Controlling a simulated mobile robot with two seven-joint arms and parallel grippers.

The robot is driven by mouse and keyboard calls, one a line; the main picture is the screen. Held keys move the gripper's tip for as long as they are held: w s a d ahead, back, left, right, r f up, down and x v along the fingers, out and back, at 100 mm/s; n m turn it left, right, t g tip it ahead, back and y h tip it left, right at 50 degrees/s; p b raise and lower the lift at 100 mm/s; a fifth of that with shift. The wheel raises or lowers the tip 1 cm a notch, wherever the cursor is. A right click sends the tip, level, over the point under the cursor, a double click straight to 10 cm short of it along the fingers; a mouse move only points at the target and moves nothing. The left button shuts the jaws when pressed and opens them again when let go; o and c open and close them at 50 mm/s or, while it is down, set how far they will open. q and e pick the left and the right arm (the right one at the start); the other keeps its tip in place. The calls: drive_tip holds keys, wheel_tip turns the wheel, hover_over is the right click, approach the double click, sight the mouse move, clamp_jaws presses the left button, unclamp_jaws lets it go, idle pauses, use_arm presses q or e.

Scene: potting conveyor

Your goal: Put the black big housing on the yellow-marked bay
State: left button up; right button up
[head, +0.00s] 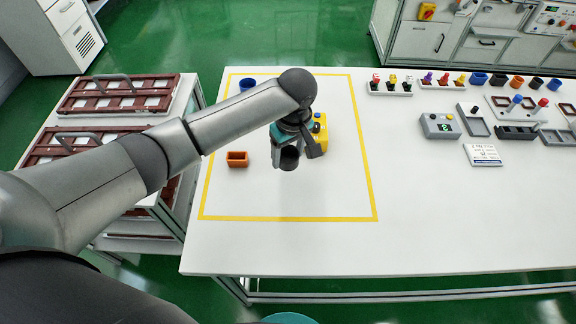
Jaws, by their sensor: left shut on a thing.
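My left gripper (288,146) reaches in from the left and is shut on the black big housing (289,159), a dark round cup. The housing is over the yellow-marked bay (290,217), a yellow tape outline on the white table. The gripper and arm partly cover the housing, and I cannot tell whether it touches the table. My right gripper is not in view.
Inside the outline are an orange rectangular housing (237,160), a blue round housing (246,84) and a yellow button box (321,132). Several housings, racks and trays stand at the table's back right. A grey box (440,125) is right of the outline. The front right table is clear.

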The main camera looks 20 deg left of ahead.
sight(288, 173)
use_arm(q)
wheel_tip(288, 173, down, 4)
drive_tip(key=shift+s+r+b, duration=0.1)
drive_tip(key=shift+r+b, duration=0.1)
drive_tip(key=shift+b, duration=0.25)
drive_tip(key=shift+f, duration=0.45)
drive_tip(key=shift+f, duration=0.2)
drive_tip(key=o, duration=1.3)
drive_tip(key=shift+o, duration=0.2)
drive_tip(key=shift+r, duration=0.15)
wheel_tip(288, 173, up, 12)
drive_tip(key=d+p, duration=0.1)
drive_tip(key=p, duration=0.1)
drive_tip(key=shift+s+p, duration=0.35)
drive_tip(key=shift+s, duration=0.05)
